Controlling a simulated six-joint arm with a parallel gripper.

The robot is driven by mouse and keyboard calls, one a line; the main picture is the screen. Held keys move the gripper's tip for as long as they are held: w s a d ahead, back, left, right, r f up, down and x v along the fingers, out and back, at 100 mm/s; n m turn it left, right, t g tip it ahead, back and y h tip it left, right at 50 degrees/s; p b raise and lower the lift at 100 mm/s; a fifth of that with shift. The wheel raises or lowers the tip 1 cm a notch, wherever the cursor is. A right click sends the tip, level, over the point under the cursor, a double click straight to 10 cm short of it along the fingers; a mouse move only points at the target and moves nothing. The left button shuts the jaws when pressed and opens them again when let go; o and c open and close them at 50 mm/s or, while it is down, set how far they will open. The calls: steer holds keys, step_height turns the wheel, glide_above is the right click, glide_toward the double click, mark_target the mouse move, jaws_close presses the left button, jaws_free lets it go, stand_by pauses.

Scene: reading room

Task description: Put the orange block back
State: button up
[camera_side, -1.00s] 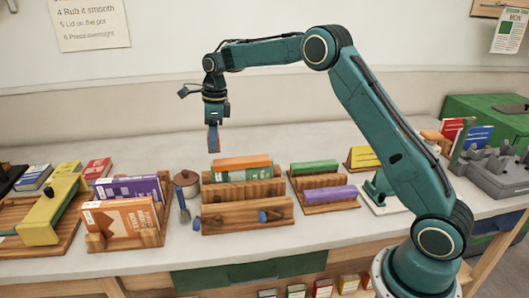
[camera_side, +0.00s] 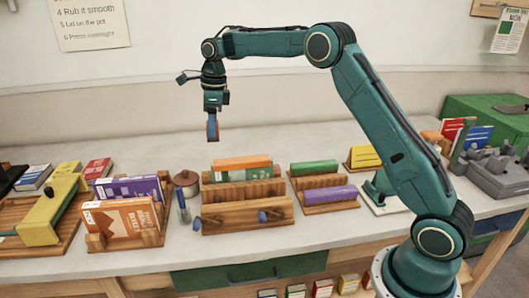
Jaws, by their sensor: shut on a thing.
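My gripper (camera_side: 212,138) hangs pointing down above the worktable, left of centre. It is shut on a small, narrow orange-brown piece (camera_side: 211,131), which looks like the orange block; the finger hides part of it. The held piece is in the air, clear of everything below. Below and to the right, a wooden press (camera_side: 250,214) with blue knobs holds an orange book-like piece (camera_side: 240,162) and a green one (camera_side: 243,175) upright behind its front board.
An orange book (camera_side: 120,222) leans front left. The table behind is clear.

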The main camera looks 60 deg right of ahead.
steer(key=shift+s+d+r+n, duration=0.1)
steer(key=shift+s+d+n, duration=0.3)
steer(key=shift+s+d, duration=0.15)
steer(key=s+d+n+g, duration=0.1)
steer(key=s+d+n, duration=0.3)
steer(key=s, duration=0.3)
steer(key=s+d+n, duration=0.4)
steer(key=s, duration=0.4)
steer(key=s+d+f+n+g, duration=0.1)
steer(key=s+f+n, duration=0.2)
steer(key=s+n, duration=0.6)
steer(key=s, duration=0.9)
steer(key=shift+s, duration=0.35)
step_height(320, 180, down, 16)
steer(key=shift+f, duration=0.1)
